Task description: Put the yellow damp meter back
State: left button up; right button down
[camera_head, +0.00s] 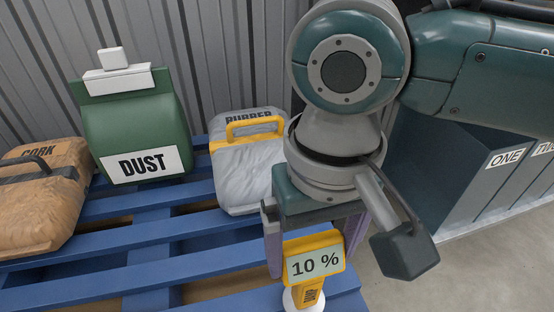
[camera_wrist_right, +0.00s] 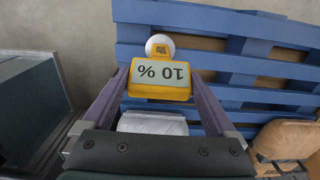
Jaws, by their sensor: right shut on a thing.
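The yellow damp meter (camera_head: 315,264) has a pale display reading "10 %" and a narrow yellow stem with a dark label. My right gripper (camera_head: 312,252) is shut on it, one finger on each side, at the front right of the blue pallet. In the right wrist view the meter (camera_wrist_right: 160,78) sits between the fingertips of my right gripper (camera_wrist_right: 160,84), its display upside down. A white round piece (camera_head: 291,299) shows at the stem's lower end; I cannot tell whether it belongs to the meter or touches the pallet. My left gripper is out of view.
On the blue pallet (camera_head: 150,238) stand a brown CORK bag (camera_head: 40,215), a green DUST bag (camera_head: 135,125) and a grey RUBBER bag (camera_head: 242,175) with a yellow handle. Grey bins (camera_head: 470,180) labelled ONE and TWO stand at right. A corrugated wall (camera_head: 215,60) is behind.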

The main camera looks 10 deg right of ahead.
jog(key=shift+f, duration=0.8)
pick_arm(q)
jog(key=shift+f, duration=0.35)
pick_arm(e)
jog(key=shift+r, duration=0.1)
grip_release()
